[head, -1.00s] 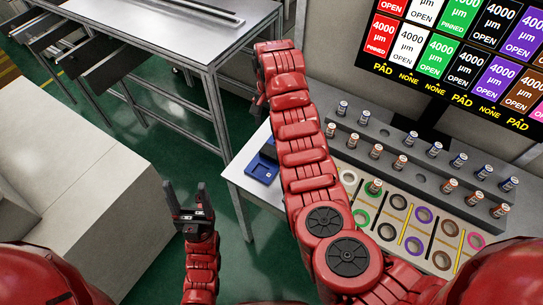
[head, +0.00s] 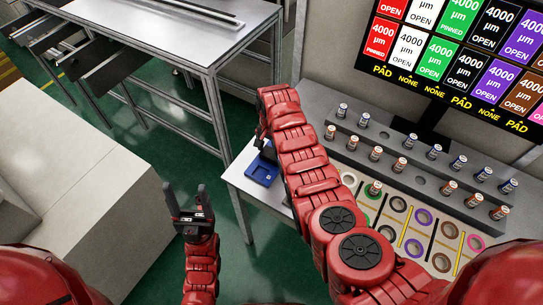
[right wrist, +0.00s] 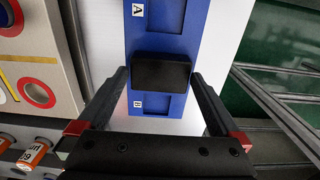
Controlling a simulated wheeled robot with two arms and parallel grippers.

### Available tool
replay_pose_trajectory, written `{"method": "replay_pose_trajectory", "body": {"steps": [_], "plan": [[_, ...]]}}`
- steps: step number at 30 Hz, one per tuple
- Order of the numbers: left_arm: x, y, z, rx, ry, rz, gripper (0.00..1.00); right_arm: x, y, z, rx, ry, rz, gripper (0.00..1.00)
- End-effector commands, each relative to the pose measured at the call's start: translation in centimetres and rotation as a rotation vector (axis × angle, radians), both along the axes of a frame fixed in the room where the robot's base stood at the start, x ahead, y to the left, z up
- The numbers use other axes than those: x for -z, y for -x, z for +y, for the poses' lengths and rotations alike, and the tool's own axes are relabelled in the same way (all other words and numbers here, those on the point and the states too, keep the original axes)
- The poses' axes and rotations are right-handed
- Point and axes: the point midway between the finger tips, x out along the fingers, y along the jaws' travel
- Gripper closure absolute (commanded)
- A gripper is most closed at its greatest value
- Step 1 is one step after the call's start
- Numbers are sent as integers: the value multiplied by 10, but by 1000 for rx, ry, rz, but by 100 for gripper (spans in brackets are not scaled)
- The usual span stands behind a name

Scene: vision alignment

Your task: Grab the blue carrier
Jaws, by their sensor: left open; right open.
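The blue carrier (head: 261,171) lies on the left end of the white table in the head view, partly hidden by my right arm. In the right wrist view the carrier (right wrist: 178,25) is a long blue plate with labels "A" and "B" and a raised black block (right wrist: 162,73) across it. My right gripper (right wrist: 160,78) is open, with its fingers on either side of the black block and gaps between. In the head view the right gripper is mostly hidden by the arm. My left gripper (head: 186,194) is open and empty, over the floor left of the table.
Right of the carrier, a board with coloured rings (head: 423,216) and a grey rack (head: 420,180) with several small cylinders fill the table. A monitor (head: 465,55) stands behind. A grey workbench (head: 190,40) is at the back left.

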Motion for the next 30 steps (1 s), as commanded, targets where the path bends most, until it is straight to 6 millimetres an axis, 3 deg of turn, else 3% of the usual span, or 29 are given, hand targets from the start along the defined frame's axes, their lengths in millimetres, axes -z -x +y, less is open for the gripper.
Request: {"method": "replay_pose_trajectory", "body": {"steps": [12,27,30], "plan": [[-2,0,0,0,0,0,33,8,0,0,-1,-1,-3,0],[-2,0,0,0,0,0,33,8,0,0,0,0,-1,88],[-2,0,0,0,0,0,33,8,0,0,0,-1,-2,100]]}}
